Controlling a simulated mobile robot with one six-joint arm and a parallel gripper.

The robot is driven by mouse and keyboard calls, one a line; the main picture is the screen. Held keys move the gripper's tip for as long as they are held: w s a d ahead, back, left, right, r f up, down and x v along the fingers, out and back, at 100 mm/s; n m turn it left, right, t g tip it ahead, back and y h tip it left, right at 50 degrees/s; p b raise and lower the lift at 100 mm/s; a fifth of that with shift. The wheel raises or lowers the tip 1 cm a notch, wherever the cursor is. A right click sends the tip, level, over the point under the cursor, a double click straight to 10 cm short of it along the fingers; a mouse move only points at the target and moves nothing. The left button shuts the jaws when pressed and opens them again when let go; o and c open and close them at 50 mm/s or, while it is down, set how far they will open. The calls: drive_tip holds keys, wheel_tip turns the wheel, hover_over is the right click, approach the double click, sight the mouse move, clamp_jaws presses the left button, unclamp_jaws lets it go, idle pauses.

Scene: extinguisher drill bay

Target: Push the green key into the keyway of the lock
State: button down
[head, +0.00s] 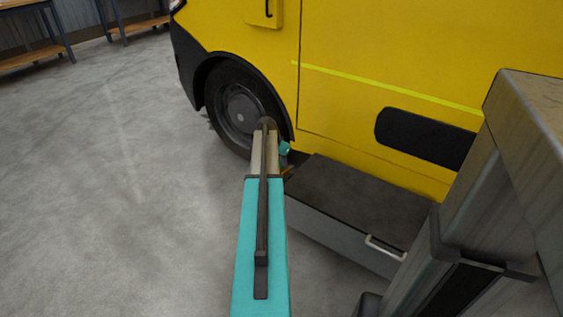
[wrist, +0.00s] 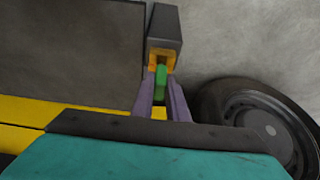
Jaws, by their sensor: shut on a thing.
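In the wrist view my gripper (wrist: 161,88) has its two purple fingers shut on the green key (wrist: 161,76). The key stands upright in the picture between the fingertips. The lock (wrist: 165,28) is a dark grey block straight ahead of the key, with an orange part around a dark opening (wrist: 162,56) on its near end. The key's tip is at or just in front of this opening; I cannot tell whether it is inside.
A grey chest (head: 352,200) with a dark lid stands right of my arm in the head view. The yellow vehicle (head: 370,70) and its wheel (head: 240,108) are behind. The wheel (wrist: 258,125) is close on the right in the wrist view. Concrete floor on the left is clear.

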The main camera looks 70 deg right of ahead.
drive_tip(key=shift+f, duration=0.8)
idle(0.4)
drive_tip(key=c, duration=1.7)
unclamp_jaws()
drive_tip(key=shift+o, duration=0.2)
drive_tip(key=shift+r, duration=0.1)
drive_tip(key=p+v, duration=0.2)
drive_tip(key=v, duration=1.1)
drive_tip(key=shift+a+r+p, duration=0.15)
drive_tip(key=shift+r+p, duration=0.1)
drive_tip(key=shift+p, duration=0.1)
drive_tip(key=shift+w, duration=0.15)
